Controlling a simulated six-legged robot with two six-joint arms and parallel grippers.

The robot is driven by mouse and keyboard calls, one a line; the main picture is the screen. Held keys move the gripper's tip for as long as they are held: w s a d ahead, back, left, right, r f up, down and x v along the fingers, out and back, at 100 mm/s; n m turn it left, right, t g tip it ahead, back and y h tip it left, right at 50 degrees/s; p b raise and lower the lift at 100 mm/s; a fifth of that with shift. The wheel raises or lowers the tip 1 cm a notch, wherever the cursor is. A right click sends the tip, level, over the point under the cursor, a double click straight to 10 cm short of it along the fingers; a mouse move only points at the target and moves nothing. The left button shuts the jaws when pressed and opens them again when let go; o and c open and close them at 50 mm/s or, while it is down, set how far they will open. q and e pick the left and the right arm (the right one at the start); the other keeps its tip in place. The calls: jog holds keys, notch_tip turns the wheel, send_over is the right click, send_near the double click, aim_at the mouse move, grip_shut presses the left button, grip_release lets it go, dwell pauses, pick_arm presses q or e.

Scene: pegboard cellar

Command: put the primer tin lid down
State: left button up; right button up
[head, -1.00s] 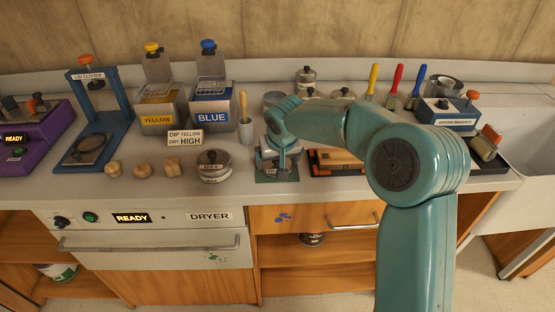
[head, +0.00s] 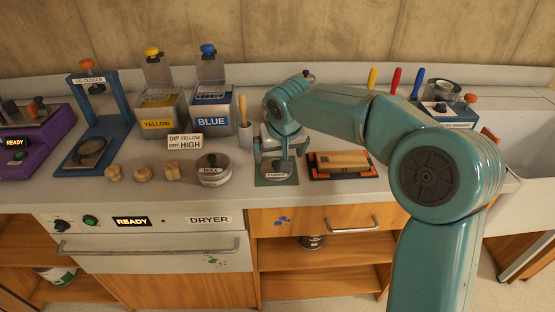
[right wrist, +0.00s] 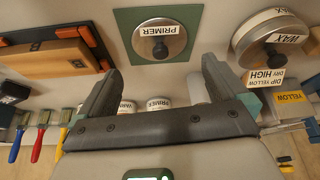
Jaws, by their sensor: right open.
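The primer tin lid (head: 279,173) is a round metal disc with a dark knob and a PRIMER label. It lies flat on a green mat (head: 262,181) on the worktop. In the right wrist view the lid (right wrist: 160,42) lies within the mat (right wrist: 122,18), clear of the fingers. My right gripper (right wrist: 160,66) is open and empty, with its fingers apart. In the head view the right gripper (head: 283,143) is just above and behind the lid. Small tins, one labelled PRIMER (right wrist: 158,102), show between the fingers. My left gripper is out of view.
The wax tin (head: 213,170) stands left of the mat. An orange-and-black tray with a wooden block (head: 343,161) lies to its right. Yellow (head: 158,110) and blue (head: 212,108) dip tanks stand behind left. The dryer (head: 150,240) is below the counter.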

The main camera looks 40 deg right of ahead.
jog(key=v, duration=0.5)
jog(key=shift+r, duration=0.15)
jog(key=shift+s, duration=0.1)
dwell(0.3)
